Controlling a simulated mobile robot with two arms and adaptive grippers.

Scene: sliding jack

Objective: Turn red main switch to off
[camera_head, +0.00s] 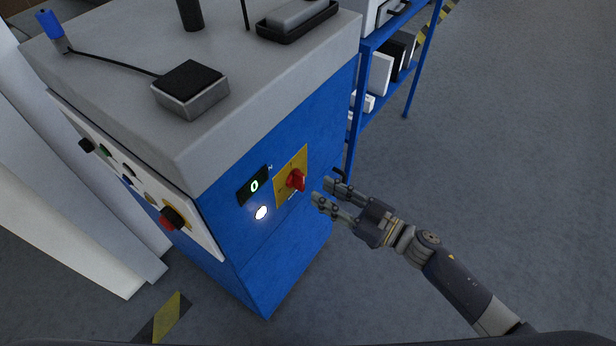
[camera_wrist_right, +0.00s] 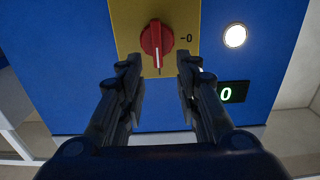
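The red main switch (camera_head: 295,180) is a rotary knob on a yellow plate (camera_head: 282,192) on the blue side of the machine. It also shows in the right wrist view (camera_wrist_right: 156,40), where its white mark line points down toward my gripper, away from the "-0" label at its right. My right gripper (camera_head: 322,192) is open and empty, a short gap in front of the knob. In the right wrist view its two fingers (camera_wrist_right: 158,75) stand on either side, just short of the knob. My left gripper is not in view.
A lit white lamp (camera_head: 261,213) and a display reading 0 (camera_head: 254,186) sit beside the plate. A red-and-black button (camera_head: 172,218) is on the machine's left panel. A blue shelf (camera_head: 385,60) stands behind. The floor at right is clear.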

